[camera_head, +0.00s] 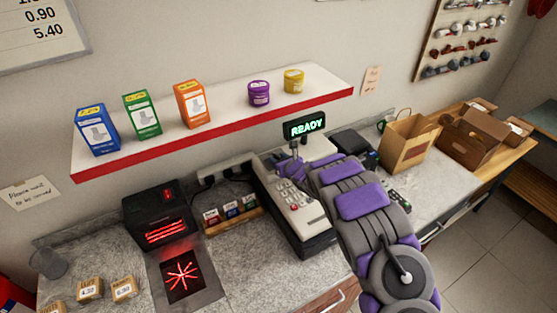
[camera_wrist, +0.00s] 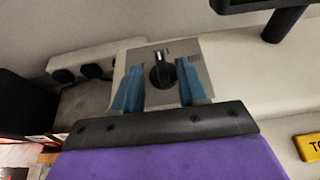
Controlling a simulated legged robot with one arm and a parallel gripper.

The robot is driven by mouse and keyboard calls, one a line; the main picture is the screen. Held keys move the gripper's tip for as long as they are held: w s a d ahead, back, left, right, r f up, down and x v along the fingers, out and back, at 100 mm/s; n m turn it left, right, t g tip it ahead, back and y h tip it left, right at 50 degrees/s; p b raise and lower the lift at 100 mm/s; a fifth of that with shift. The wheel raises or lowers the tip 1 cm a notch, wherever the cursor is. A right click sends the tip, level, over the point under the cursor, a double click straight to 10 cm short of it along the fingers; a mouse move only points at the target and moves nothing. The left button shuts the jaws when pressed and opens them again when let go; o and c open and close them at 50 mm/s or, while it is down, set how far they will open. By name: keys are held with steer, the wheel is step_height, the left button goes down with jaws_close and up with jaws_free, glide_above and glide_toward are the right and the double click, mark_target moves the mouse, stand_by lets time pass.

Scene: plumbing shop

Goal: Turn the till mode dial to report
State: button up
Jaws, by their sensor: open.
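The till (camera_head: 302,210) stands on the counter, with a keypad on its front slope and a green READY display (camera_head: 304,126) on a post. In the wrist view the mode dial (camera_wrist: 162,72) is a black knob on a grey metal plate (camera_wrist: 201,65). Its pale pointer line points roughly up in that view; the mode labels cannot be read. My gripper (camera_wrist: 158,86) is open, its two blue fingers on either side of the knob, and I cannot tell whether they touch it. In the head view my gripper (camera_head: 291,167) is over the till's back part and the dial is hidden.
A scanner with red light (camera_head: 160,222) stands left of the till. A power strip (camera_head: 224,170) lies behind, against the wall. A shelf (camera_head: 215,125) with boxes and tubs hangs above. A paper bag (camera_head: 406,140) stands to the right.

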steer(key=shift+d, duration=0.3)
steer(key=shift+c, duration=1.3)
steer(key=shift+s, duration=0.1)
steer(key=c, duration=0.4)
steer(key=shift+r, duration=0.1)
steer(key=shift+c, duration=0.2)
steer(key=shift+a+b, duration=0.1)
steer(key=shift+b, duration=1.15)
steer(key=shift+b, duration=0.45)
